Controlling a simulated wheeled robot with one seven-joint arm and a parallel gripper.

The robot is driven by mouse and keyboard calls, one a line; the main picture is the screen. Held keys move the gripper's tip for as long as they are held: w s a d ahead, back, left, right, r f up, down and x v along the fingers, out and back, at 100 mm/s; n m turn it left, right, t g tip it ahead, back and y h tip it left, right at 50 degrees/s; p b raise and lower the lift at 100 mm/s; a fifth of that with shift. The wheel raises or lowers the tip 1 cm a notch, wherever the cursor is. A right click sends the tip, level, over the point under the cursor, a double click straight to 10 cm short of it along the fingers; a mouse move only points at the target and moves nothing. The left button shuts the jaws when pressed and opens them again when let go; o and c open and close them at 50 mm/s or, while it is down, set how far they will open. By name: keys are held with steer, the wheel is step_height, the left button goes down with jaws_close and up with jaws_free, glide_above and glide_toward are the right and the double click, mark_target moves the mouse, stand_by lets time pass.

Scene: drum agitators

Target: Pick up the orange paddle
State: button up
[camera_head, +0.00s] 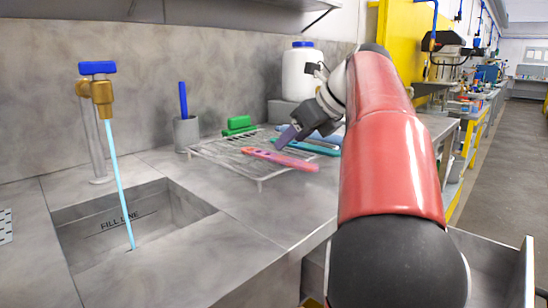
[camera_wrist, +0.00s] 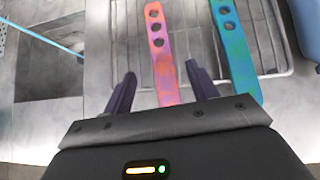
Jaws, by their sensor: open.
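The orange paddle (camera_head: 280,159) is a flat pinkish-orange strip with purple patches, lying on the wire rack at its front right. In the wrist view the orange paddle (camera_wrist: 160,45) points away from me and shows several holes toward its far end. My gripper (camera_head: 286,137) is above the rack, by the paddle. In the wrist view my gripper (camera_wrist: 160,84) is open, with one finger on either side of the paddle's near part in the picture. I cannot tell how high the fingertips are above it.
A teal paddle (camera_wrist: 236,52) lies close to the right. A green block (camera_head: 238,125) sits at the wire rack's (camera_head: 215,157) back. A white jar (camera_head: 300,72) and a grey cup (camera_head: 186,132) stand behind. A sink (camera_head: 125,225) with running water is front left.

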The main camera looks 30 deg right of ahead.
mark_target(277, 156)
steer(key=x, duration=0.5)
steer(key=shift+d+f, duration=0.1)
steer(key=shift+f, duration=0.1)
steer(key=c, duration=1.1)
